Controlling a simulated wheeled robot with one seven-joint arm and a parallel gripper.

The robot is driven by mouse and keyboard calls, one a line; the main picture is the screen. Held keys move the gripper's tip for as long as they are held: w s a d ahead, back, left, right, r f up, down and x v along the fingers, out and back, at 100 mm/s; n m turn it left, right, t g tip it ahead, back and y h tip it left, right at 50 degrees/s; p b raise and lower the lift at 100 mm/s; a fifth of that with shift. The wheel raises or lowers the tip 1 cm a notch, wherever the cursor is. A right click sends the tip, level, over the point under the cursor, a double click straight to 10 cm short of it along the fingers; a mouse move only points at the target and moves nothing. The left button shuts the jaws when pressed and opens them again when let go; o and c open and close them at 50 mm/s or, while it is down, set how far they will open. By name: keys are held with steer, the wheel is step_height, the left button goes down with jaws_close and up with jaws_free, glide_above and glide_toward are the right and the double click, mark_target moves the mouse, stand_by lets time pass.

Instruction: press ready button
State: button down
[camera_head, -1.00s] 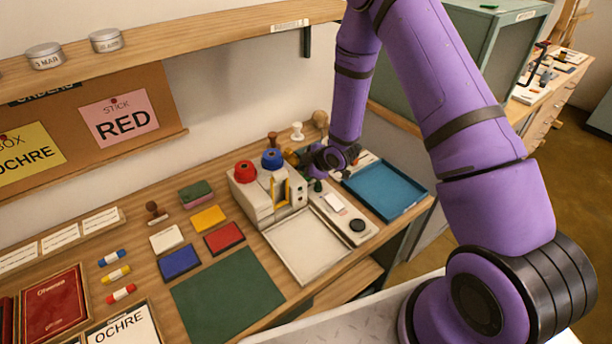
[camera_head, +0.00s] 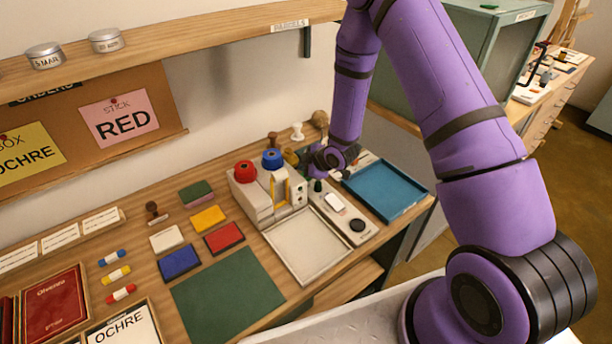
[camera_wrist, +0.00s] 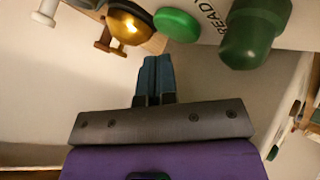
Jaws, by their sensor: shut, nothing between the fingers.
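The green ready button (camera_wrist: 176,25) is a round disc beside the printed word READY in the wrist view. My gripper (camera_wrist: 157,62) is shut and empty, its dark blue fingertips pointing toward the button. In that view the fingertips lie just below the button, with a small gap in the picture; their true distance is hard to tell. In the head view my wrist hangs over the back of the pale device panel (camera_head: 345,212), and I cannot make out the button or the fingertips there.
A dark green rounded piece (camera_wrist: 256,32) stands close right of the button, and a shiny brass piece (camera_wrist: 128,26) close left. A two-knob press (camera_head: 258,199) with red and blue tops and a blue tray (camera_head: 385,190) flank the panel. A green mat (camera_head: 228,300) lies front left.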

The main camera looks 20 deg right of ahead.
steer(key=shift+f, duration=0.15)
steer(key=shift+f, duration=0.3)
steer(key=shift+f, duration=0.3)
stand_by(0.8)
steer(key=shift+s+f, duration=0.3)
steer(key=shift+f, duration=0.15)
stand_by(0.7)
steer(key=shift+r, duration=0.2)
steer(key=shift+w+r, duration=0.25)
steer(key=shift+r, duration=0.3)
